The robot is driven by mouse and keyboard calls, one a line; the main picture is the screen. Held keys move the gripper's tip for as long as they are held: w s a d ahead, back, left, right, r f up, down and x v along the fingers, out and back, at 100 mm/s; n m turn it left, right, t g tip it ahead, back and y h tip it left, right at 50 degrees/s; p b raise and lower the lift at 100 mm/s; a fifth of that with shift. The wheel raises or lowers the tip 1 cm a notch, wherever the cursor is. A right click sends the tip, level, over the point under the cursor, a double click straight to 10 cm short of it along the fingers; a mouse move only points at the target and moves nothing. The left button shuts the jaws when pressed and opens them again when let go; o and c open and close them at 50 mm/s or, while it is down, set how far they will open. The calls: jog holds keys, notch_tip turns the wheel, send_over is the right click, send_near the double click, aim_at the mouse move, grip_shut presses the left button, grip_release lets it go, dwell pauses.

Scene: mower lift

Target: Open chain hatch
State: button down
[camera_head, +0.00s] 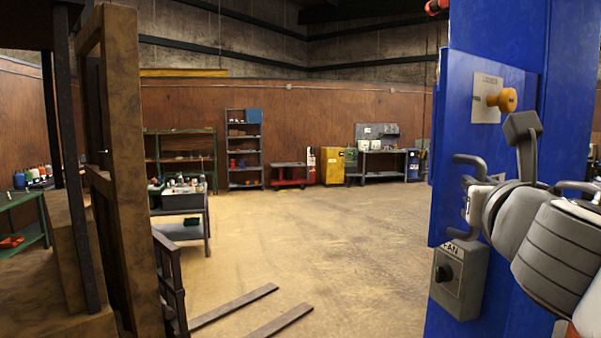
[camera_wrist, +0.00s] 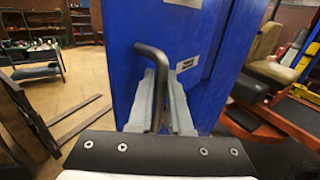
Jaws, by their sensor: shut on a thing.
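The chain hatch (camera_head: 452,115) is a flat blue panel on a blue lift post (camera_head: 566,60). It juts out past the post's left edge and seems to stand at an angle to it; the wrist view does not show clearly how far. A dark bent bar handle (camera_head: 470,161) is on the panel and also shows in the wrist view (camera_wrist: 155,58). My gripper (camera_head: 474,205) is at the handle, partly hidden by my wrist. In the wrist view, its pale fingers (camera_wrist: 162,102) are shut around the handle's bar.
An orange knob (camera_head: 507,99) sticks out above the handle, and a grey switch box (camera_head: 460,280) sits below it. A wooden frame (camera_head: 125,170) stands at the left, with fork-like bars (camera_head: 233,305) on the floor. The middle floor (camera_head: 330,230) is clear.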

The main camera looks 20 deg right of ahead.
jog(key=shift+s+d+r, duration=0.15)
jog(key=shift+s+d, duration=0.05)
jog(key=shift+s, duration=0.2)
jog(key=c, duration=0.8)
grip_release()
jog(key=shift+c, duration=0.2)
jog(key=p+v, duration=0.2)
jog(key=v, duration=1.5)
jog(key=shift+s+p, duration=0.2)
jog(key=shift+p, duration=0.1)
